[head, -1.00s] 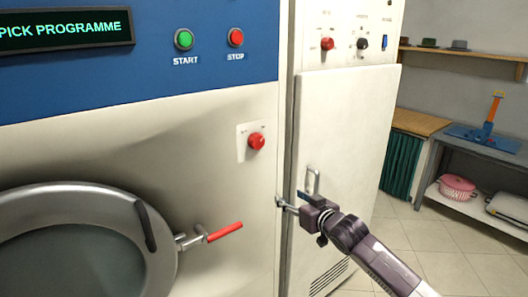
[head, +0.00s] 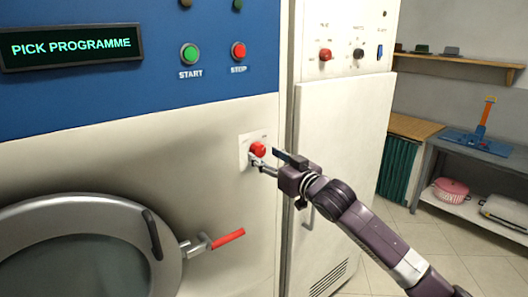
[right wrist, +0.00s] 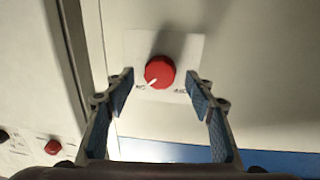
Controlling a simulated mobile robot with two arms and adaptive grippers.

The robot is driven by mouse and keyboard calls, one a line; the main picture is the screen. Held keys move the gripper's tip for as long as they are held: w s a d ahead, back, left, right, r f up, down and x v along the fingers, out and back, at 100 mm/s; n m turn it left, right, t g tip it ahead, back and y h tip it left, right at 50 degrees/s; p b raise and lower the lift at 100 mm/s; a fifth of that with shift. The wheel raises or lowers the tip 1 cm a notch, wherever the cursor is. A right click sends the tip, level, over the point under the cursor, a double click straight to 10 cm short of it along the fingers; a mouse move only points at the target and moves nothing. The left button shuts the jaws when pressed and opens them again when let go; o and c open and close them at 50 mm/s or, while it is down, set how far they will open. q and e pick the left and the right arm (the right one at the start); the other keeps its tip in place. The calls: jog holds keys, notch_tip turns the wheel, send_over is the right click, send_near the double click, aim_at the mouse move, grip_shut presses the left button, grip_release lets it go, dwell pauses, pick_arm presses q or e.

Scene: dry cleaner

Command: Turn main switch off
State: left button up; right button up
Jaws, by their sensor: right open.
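A red rotary knob (head: 258,149) sits on a small white plate on the cream front of the machine. In the right wrist view the red knob (right wrist: 159,71) has a white pointer mark toward the lower left, near one of two small labels too blurred to read. My right gripper (head: 266,162) is open at the knob. In the wrist view its fingers (right wrist: 162,88) stand on either side, just short of the knob, with visible gaps. My left gripper is not in view.
Green START (head: 190,54) and red STOP (head: 238,51) buttons sit above, beside a display reading PICK PROGRAMME (head: 72,47). A red-handled door lever (head: 228,236) is below. A pale cabinet (head: 340,130) with another red knob (head: 325,55) stands to the right.

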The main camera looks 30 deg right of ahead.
jog(key=shift+w, duration=0.75)
jog(key=c, duration=1.2)
jog(key=shift+o, duration=0.2)
